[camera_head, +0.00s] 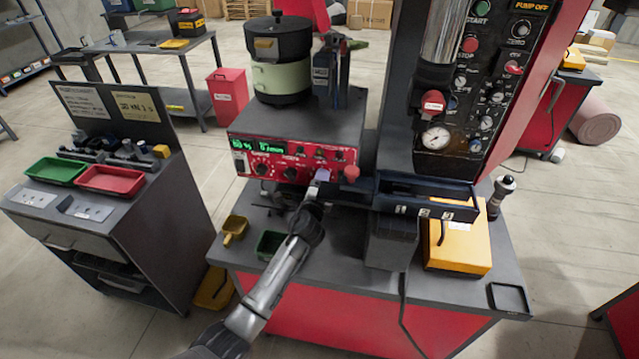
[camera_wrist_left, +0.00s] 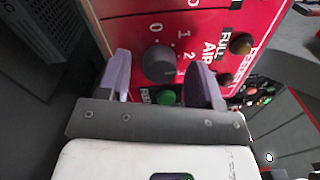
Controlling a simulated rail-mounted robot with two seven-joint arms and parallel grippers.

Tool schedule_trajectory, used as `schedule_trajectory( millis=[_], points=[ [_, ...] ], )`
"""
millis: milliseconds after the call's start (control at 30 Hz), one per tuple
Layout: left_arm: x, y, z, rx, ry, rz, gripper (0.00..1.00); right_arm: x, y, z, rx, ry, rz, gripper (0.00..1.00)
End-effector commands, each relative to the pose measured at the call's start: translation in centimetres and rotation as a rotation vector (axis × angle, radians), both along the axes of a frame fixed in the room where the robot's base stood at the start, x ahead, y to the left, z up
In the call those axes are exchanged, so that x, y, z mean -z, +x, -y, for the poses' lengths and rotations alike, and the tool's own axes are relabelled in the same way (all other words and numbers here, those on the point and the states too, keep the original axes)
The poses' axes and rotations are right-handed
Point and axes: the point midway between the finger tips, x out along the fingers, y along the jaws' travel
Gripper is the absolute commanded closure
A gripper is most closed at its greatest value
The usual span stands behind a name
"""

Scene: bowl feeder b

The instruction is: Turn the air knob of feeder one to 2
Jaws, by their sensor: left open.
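The feeder (camera_head: 285,65) is a dark and pale green bowl on a grey box with a red front panel (camera_head: 243,150) and a lit green display. In the left wrist view a dark round knob (camera_wrist_left: 158,66) sits on the red panel, with 0, 1, 2 and FULL printed around it and AIR beside it. Its pointer setting is too unclear to read. My left gripper (camera_head: 318,178) is at the panel's lower right. In the left wrist view the gripper (camera_wrist_left: 160,62) is open, one finger on each side of the knob, with visible gaps. My right gripper is out of view.
A green button (camera_wrist_left: 167,98) lies just below the knob between my fingers. A red knob (camera_head: 351,173) is right of my gripper. A dark bin rail (camera_head: 425,203) and a yellow box (camera_head: 459,245) stand farther right.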

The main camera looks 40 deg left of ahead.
Motion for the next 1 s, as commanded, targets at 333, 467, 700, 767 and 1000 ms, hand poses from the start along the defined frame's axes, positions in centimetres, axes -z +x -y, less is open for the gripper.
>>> schedule_trajectory(
  millis=[333,467,700,767,1000],
  points=[
    [0.1,-2.6,1.3,0.002,-0.001,-0.001,0.40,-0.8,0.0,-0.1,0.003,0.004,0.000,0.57],
    [0.2,-5.0,2.6,0.001,-0.001,-0.002,0.40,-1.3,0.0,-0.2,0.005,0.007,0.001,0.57],
    [0.5,-8.9,4.6,0.001,-0.002,-0.002,0.40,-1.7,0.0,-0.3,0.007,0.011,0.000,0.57],
    [0.5,-9.8,5.0,0.001,-0.001,-0.001,0.40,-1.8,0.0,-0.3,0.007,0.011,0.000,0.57],
    [0.7,-11.8,6.1,0.000,0.000,-0.001,0.40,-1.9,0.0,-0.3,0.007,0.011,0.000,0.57]
  ],
)
